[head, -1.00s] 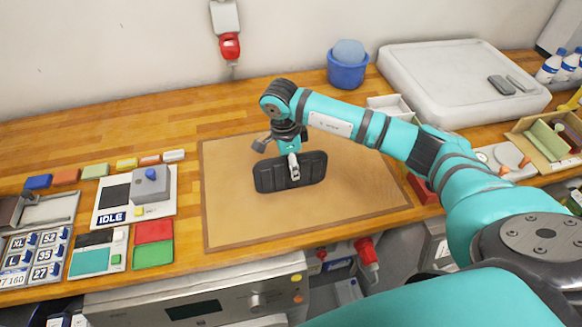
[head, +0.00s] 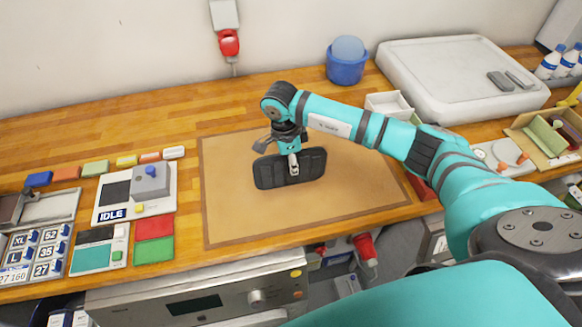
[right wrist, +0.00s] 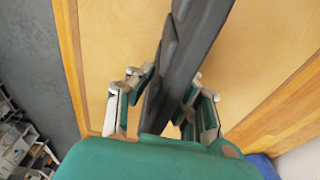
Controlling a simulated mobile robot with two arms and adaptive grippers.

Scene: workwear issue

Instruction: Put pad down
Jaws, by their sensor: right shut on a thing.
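The pad (head: 268,172) is a dark, ribbed, rounded rectangle. My right gripper (head: 293,165) is shut on it near the middle and holds it on edge, its broad face toward the head camera. The right wrist view shows the pad (right wrist: 185,60) between the two fingers of the right gripper (right wrist: 168,100). The pad is over the tan mat (head: 240,222) on the wooden bench. Whether its lower edge touches the mat I cannot tell. My left gripper is not in view.
Left of the mat are a grey device marked IDLE (head: 112,214), red and green panels (head: 154,240) and several coloured blocks. A blue tub (head: 347,70) and a large white case (head: 440,85) stand at the back right. The mat's front is bare.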

